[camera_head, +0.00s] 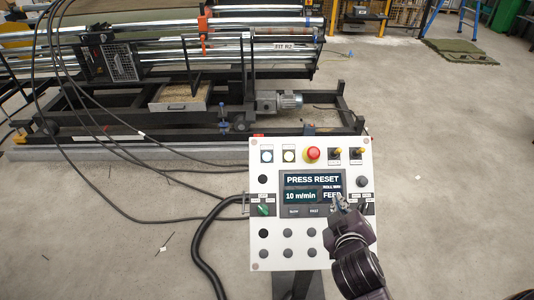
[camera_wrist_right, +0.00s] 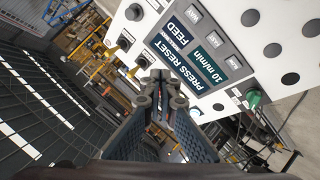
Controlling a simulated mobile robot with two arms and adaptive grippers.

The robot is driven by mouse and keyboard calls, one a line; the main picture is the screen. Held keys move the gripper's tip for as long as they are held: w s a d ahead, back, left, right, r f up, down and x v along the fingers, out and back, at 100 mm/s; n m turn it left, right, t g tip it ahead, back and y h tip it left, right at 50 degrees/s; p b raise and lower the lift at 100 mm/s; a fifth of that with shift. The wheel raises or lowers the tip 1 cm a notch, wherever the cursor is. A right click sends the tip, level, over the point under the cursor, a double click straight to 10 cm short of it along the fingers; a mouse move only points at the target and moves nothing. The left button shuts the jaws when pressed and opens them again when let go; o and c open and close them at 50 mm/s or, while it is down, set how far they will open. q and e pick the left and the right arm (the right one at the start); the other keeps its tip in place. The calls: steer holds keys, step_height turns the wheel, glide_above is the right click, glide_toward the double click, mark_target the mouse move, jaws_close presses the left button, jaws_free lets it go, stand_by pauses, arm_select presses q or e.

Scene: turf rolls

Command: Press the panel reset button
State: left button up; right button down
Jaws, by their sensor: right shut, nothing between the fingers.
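The white control panel (camera_head: 262,222) stands on a dark post in the head view. Its screen (camera_head: 313,183) reads "PRESS RESET" and "10 m/min". A red mushroom button on a yellow collar (camera_head: 313,154) sits at the top middle, between two small lit buttons and two yellow-tipped switches. Several dark round buttons (camera_head: 288,233) lie below the screen. I cannot tell which one is the reset button. My right gripper (camera_head: 340,201) is shut and empty, in front of the screen's lower right corner. In the right wrist view its fingertips (camera_wrist_right: 160,77) point at the panel (camera_wrist_right: 236,98). My left gripper is out of view.
A roller machine (camera_head: 190,80) with a metal frame and a motor (camera_head: 280,101) stands behind the panel. Black cables (camera_head: 205,225) run down to the panel's left side. A green turf piece (camera_head: 458,47) lies at the back right.

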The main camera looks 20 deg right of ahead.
steer(key=w+a+r+n+t+y, duration=0.25)
steer(key=w+r+n+t, duration=0.35)
steer(key=r, duration=0.5)
steer(key=w+a+r+n+t+y, duration=0.1)
steer(key=w+a+r+n+t, duration=0.3)
steer(key=r+n, duration=0.6)
steer(key=w+a+f+n+g+y, duration=0.3)
steer(key=w+a+n+y, duration=0.45)
steer(key=n, duration=0.65)
step_height(320, 180, down, 12)
steer(key=n+g+y, duration=0.1)
steer(key=n+g, duration=0.5)
steer(key=shift+w+d, duration=0.4)
steer(key=shift+d, duration=0.05)
